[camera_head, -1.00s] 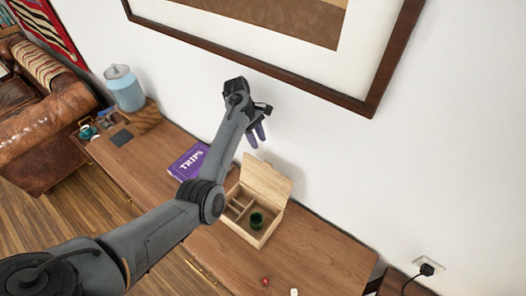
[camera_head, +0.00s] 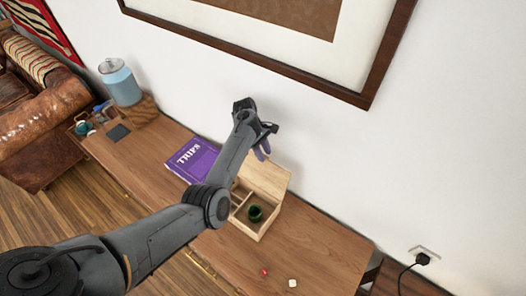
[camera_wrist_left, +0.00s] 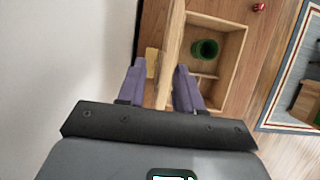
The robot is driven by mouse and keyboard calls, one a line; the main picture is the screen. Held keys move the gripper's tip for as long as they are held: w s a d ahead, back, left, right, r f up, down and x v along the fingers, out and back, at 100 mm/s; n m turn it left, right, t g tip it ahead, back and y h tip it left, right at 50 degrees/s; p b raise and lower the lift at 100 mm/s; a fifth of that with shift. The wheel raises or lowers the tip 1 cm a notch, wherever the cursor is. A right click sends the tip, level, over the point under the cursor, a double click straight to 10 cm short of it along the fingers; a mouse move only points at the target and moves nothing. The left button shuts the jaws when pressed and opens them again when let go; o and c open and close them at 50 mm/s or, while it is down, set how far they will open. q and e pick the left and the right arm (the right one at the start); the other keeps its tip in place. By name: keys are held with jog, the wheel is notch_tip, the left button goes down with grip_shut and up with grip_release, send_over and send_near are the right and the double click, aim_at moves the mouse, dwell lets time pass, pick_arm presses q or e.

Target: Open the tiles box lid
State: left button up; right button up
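The wooden tiles box (camera_head: 247,228) stands on the long wooden cabinet, and its lid (camera_head: 268,178) is raised upright at the wall side. A dark green cup (camera_head: 255,214) sits in a compartment; the cup also shows in the left wrist view (camera_wrist_left: 206,49). My left gripper (camera_head: 262,153) is at the top of the lid. In the left wrist view, the purple fingers of my left gripper (camera_wrist_left: 161,66) are apart, with the lid (camera_wrist_left: 172,45) between them. I cannot tell whether either finger touches it. My right gripper is not in view.
A purple book (camera_head: 192,158) lies left of the box. A blue jar (camera_head: 122,84) stands at the far left of the cabinet (camera_head: 320,252). A red die (camera_head: 264,271) and a white die (camera_head: 292,283) lie in front of the box. A framed picture hangs on the wall above.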

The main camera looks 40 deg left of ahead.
pick_arm(q)
jog(key=shift+c, duration=0.5)
grip_shut()
dwell(0.8)
